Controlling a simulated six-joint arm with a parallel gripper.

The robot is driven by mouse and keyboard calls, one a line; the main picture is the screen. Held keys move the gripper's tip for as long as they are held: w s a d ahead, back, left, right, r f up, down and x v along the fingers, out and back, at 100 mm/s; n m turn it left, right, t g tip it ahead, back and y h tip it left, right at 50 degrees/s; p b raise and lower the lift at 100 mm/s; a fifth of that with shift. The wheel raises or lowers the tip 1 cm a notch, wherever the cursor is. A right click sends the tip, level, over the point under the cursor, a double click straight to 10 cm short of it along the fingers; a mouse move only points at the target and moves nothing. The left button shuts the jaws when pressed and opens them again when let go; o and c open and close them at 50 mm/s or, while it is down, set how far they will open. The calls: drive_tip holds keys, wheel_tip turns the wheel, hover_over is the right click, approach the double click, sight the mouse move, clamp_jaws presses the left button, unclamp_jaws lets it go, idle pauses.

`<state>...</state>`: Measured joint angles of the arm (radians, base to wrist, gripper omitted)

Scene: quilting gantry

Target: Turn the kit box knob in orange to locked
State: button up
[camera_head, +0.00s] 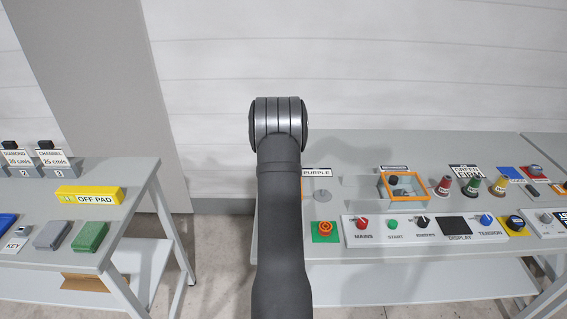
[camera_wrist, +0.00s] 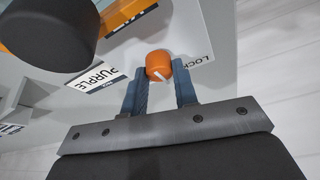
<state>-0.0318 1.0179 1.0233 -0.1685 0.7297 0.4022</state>
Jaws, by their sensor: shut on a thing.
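The orange knob (camera_wrist: 158,64) is small and round with a white pointer line on it. It sits between the two blue-grey fingers of my gripper (camera_wrist: 161,72) in the wrist view, and the gripper is shut on it. The pointer line slants across the knob's lower part. A white label (camera_wrist: 200,60) beginning "LOCK" lies just right of the knob, partly hidden by the finger. A "PURPLE" label (camera_wrist: 95,75) lies to the left. In the head view my arm hides the knob and the gripper; the PURPLE sign (camera_head: 317,172) shows beside the arm.
An orange-edged box (camera_wrist: 125,14) lies near the knob, and a dark rounded shape hides part of it. In the head view, an orange-rimmed tray (camera_head: 381,194), a control panel (camera_head: 350,238) and several thread cones (camera_head: 473,187) stand to the right. A separate table (camera_head: 140,172) stands left.

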drive_tip(key=n+y, duration=0.2)
drive_tip(key=n, duration=0.3)
drive_tip(key=shift+d, duration=0.1)
drive_tip(key=shift+n, duration=0.4)
drive_tip(key=o, duration=1)
drive_tip(key=shift+r, duration=0.1)
drive_tip(key=v, duration=1.7)
drive_tip(key=shift+d+r, duration=0.1)
drive_tip(key=shift+d, duration=0.1)
